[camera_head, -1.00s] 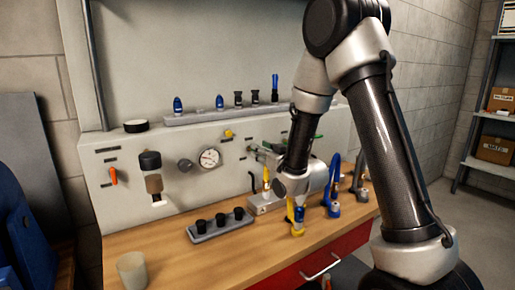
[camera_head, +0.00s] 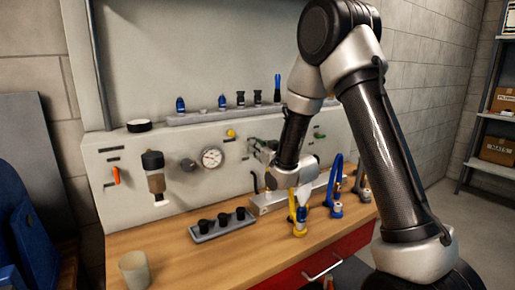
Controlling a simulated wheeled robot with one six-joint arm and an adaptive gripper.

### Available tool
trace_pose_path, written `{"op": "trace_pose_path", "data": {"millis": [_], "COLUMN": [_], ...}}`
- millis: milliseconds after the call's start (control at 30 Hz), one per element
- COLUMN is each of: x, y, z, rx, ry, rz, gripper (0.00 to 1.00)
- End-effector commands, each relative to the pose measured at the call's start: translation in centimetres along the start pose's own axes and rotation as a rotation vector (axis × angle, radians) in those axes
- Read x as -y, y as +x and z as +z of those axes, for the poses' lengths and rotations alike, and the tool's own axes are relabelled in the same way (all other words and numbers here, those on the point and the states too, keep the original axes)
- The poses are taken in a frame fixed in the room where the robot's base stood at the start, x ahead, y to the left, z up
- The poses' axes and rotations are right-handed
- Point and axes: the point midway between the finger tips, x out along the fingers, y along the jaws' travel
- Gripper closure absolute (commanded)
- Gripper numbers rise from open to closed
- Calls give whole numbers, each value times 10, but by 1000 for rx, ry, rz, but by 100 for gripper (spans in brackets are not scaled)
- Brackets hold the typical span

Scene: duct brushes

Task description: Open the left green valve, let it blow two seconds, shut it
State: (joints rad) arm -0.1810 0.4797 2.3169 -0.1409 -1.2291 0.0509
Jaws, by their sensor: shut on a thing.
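My gripper (camera_head: 262,149) is at the front of the grey panel, right of the round gauge. Its fingertips are small in this view and appear closed at the panel face. The left green valve itself is hidden behind the fingers and wrist, so its lever angle cannot be read.
The gauge (camera_head: 212,157) and an orange lever (camera_head: 116,175) are left on the panel (camera_head: 130,205). Front-centre bench is clear.

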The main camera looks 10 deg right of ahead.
Motion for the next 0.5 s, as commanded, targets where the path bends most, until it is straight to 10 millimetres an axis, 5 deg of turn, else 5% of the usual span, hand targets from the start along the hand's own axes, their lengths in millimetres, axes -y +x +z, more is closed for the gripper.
{"op": "trace_pose_path", "data": {"millis": [500], "x": [-4], "y": [0], "z": [1], "rx": [1], "ry": [223], "rz": [-2], "gripper": [100]}}
